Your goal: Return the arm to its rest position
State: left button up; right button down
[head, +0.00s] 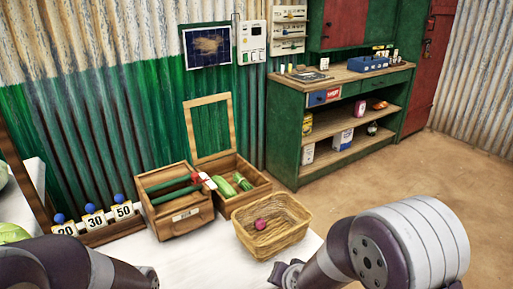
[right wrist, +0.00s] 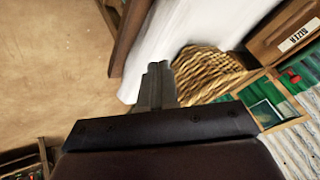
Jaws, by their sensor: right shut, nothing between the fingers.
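My right gripper (right wrist: 157,85) is shut and empty in the right wrist view. It points toward the white table (right wrist: 165,35) and a wicker basket, with nothing between its fingers. In the head view my right arm reaches in from the lower right, its lower part beside the table's front right edge. My left arm crosses the bottom left corner of the head view; its fingers do not show.
A wicker basket (head: 271,243) holding a pinkish-red round item (head: 260,224) stands on the table near my right arm. Behind it are an open wooden box (head: 258,193) with green vegetables and a labelled wooden box (head: 184,222). Numbered blocks (head: 94,220) stand left. The floor (head: 400,190) right is clear.

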jog(key=s+d+r+n+g+h, duration=0.25)
jog(key=s+d+n+g, duration=0.2)
jog(key=s+d, duration=0.9)
notch_tip(320, 180, up, 16)
jog(key=s+a+g+p, duration=0.1)
jog(key=s+p, duration=0.1)
jog(key=p, duration=1.3)
jog(key=shift+a+p, duration=0.3)
jog(key=shift+a, duration=0.05)
